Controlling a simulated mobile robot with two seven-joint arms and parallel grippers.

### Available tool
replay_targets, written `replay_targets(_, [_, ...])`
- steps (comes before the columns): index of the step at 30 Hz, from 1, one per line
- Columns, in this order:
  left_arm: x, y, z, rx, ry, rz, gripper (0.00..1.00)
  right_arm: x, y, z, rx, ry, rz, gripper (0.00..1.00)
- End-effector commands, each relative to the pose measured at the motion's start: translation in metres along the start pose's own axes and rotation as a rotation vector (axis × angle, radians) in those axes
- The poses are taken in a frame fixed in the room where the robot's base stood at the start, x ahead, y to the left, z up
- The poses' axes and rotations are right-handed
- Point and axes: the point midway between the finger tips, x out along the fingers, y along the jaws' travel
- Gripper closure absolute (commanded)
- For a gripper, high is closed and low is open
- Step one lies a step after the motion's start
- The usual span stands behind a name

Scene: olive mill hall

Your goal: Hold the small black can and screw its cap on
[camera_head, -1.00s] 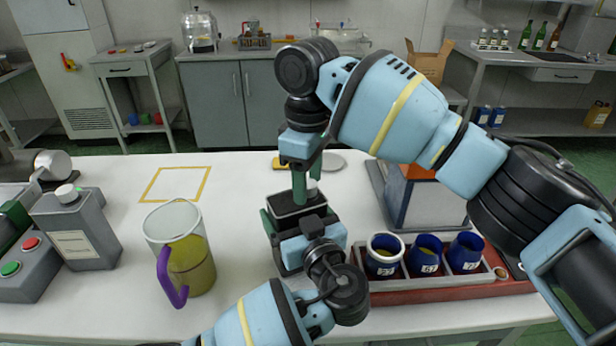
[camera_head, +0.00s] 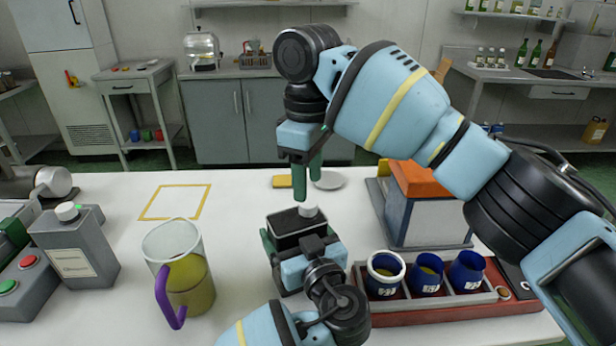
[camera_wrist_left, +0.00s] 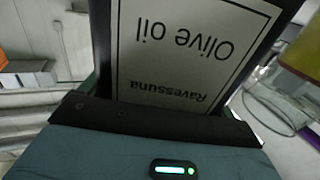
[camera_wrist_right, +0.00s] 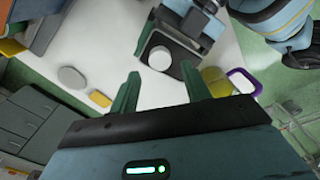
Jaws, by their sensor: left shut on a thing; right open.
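The small black can (camera_head: 290,232) stands upright at the middle of the white table's near side. My left gripper (camera_head: 284,250) is shut around its body. In the left wrist view, its white label (camera_wrist_left: 190,50) reads "Olive oil" upside down. A white cap (camera_head: 308,210) sits at the far right of the can's top, on its spout; I cannot tell how tight it is. My right gripper (camera_head: 307,188) points down just above the cap, open and empty. In the right wrist view, the cap (camera_wrist_right: 160,58) shows beyond the two apart fingertips (camera_wrist_right: 160,88).
A glass jug (camera_head: 180,280) with a purple handle and a grey can (camera_head: 75,250) stand left. A rack (camera_head: 425,300) of blue cups and an orange-topped box (camera_head: 430,205) stand right. Behind lie a yellow block (camera_head: 285,182) and a pale disc (camera_head: 330,180).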

Motion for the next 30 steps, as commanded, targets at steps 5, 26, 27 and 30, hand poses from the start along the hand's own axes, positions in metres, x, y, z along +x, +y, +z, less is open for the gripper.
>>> replay_targets(5, [0.0, 0.0, 0.0, 0.001, -0.001, 0.0, 0.75, -0.022, 0.0, -0.001, -0.024, 0.001, 0.005, 0.53])
replay_targets(26, [0.0, 0.0, 0.0, 0.0, 0.0, 0.0, 0.75, -0.006, 0.0, 0.001, -0.042, -0.002, -0.002, 0.53])
replay_targets(27, [0.0, 0.0, 0.0, 0.0, 0.0, 0.0, 0.75, 0.0, 0.0, 0.001, -0.043, -0.001, -0.001, 0.53])
replay_targets(30, [0.0, 0.0, 0.0, 0.0, 0.0, 0.0, 0.75, 0.015, 0.0, 0.001, -0.042, -0.001, 0.0, 0.53])
